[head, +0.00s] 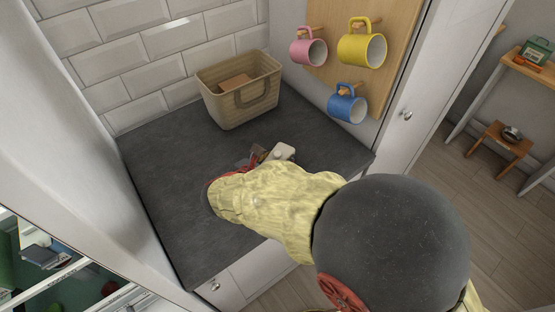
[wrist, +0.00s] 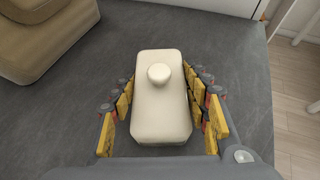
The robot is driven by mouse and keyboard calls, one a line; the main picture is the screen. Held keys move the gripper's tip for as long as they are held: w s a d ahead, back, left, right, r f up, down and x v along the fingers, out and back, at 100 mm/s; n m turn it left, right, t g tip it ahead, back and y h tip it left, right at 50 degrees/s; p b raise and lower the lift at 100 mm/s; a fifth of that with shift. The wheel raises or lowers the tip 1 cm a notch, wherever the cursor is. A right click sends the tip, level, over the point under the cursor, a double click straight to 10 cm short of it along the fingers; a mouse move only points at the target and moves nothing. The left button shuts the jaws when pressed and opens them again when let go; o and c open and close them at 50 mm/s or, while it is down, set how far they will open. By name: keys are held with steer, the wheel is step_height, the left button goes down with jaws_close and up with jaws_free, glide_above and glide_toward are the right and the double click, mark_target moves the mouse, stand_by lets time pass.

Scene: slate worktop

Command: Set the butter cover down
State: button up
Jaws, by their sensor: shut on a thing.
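The butter cover (wrist: 160,118) is a cream, rounded oblong block with a round knob on top. In the wrist view it lies lengthwise between the two fingers of my gripper (wrist: 162,105), knob facing the camera. My gripper is shut on it, with yellow finger pads on both sides. In the head view a small part of the cover (head: 285,152) shows beyond my yellow-sleeved arm, over the slate worktop (head: 160,160). My arm hides most of the gripper there. I cannot tell whether the cover's underside touches the worktop.
A beige basket (head: 240,98) with a brown thing inside stands at the back of the worktop; its lower part (wrist: 38,45) shows upper left in the wrist view. Pink (head: 308,50), yellow (head: 362,48) and blue (head: 347,108) mugs hang on a wooden board at right. The worktop's left side is clear.

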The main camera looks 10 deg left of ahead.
steer(key=o, duration=1.3)
steer(key=shift+f, duration=0.1)
steer(key=shift+s+a+r, duration=0.1)
steer(key=shift+s+r, duration=0.1)
steer(key=shift+r, duration=0.15)
steer(key=p+v, duration=0.3)
steer(key=v, duration=0.8)
steer(key=shift+s, duration=0.3)
